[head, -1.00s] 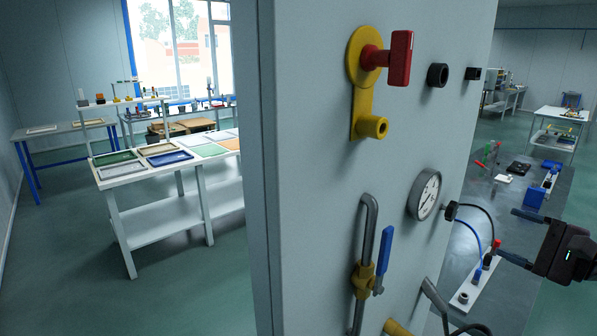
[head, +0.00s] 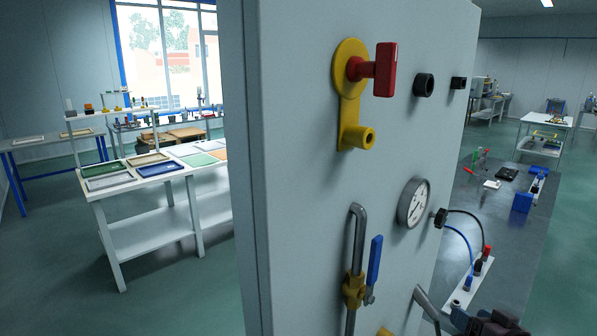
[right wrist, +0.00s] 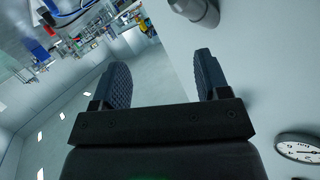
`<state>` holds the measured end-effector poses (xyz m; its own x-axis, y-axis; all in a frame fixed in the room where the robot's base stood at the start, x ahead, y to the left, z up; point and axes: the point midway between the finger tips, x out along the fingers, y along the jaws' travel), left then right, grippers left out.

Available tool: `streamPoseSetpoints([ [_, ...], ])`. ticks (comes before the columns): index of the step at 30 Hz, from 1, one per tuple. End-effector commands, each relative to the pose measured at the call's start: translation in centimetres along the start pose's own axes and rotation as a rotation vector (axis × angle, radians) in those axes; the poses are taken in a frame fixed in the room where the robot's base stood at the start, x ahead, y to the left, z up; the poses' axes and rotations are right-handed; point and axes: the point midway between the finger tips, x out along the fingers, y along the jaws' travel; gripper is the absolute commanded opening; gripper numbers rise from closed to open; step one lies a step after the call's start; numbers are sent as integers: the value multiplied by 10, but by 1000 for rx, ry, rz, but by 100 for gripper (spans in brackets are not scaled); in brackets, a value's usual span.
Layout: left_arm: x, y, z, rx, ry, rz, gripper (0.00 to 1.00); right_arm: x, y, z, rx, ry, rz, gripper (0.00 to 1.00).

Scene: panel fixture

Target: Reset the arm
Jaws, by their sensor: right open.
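My right gripper (head: 462,318) is at the bottom edge of the head view, low in front of the panel's right part and mostly cut off. In the right wrist view its two dark ribbed fingers stand wide apart with nothing between them (right wrist: 165,78). The grey panel (head: 300,200) fills the middle of the head view. It carries a red handle (head: 385,70) on a yellow plate (head: 350,110), a round gauge (head: 413,202) and a blue valve lever (head: 374,262). The gauge also shows in the right wrist view (right wrist: 300,148), beside the gripper. My left gripper is out of view.
A grey lever (head: 427,304) sticks out low on the panel near my right gripper. Blue and black cables (head: 459,238) run to a white socket strip (head: 467,285) on the bench behind. A white table with trays (head: 140,178) stands at left. Open floor lies at far right.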

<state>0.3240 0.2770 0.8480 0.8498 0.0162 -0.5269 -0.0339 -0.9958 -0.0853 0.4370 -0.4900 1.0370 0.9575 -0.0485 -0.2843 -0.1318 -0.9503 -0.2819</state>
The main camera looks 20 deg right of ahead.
Motion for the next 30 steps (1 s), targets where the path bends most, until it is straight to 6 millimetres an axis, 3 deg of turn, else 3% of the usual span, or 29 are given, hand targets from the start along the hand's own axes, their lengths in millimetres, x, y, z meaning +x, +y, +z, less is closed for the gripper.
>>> streamPoseSetpoints([
  [1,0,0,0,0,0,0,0,0,-4,24,-71,-16,18,69],
  [5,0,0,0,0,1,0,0,-4,-21,84,-279,-63,48,69],
  [9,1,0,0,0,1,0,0,-17,-56,155,-459,-124,45,69],
  [15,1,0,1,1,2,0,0,-42,-112,234,-490,-211,7,69],
  [18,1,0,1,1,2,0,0,-53,-132,256,-441,-241,-11,69],
  [21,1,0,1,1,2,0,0,-61,-137,267,-412,-260,-8,69],
  [30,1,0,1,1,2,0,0,-64,-134,269,-409,-268,-4,69],
])
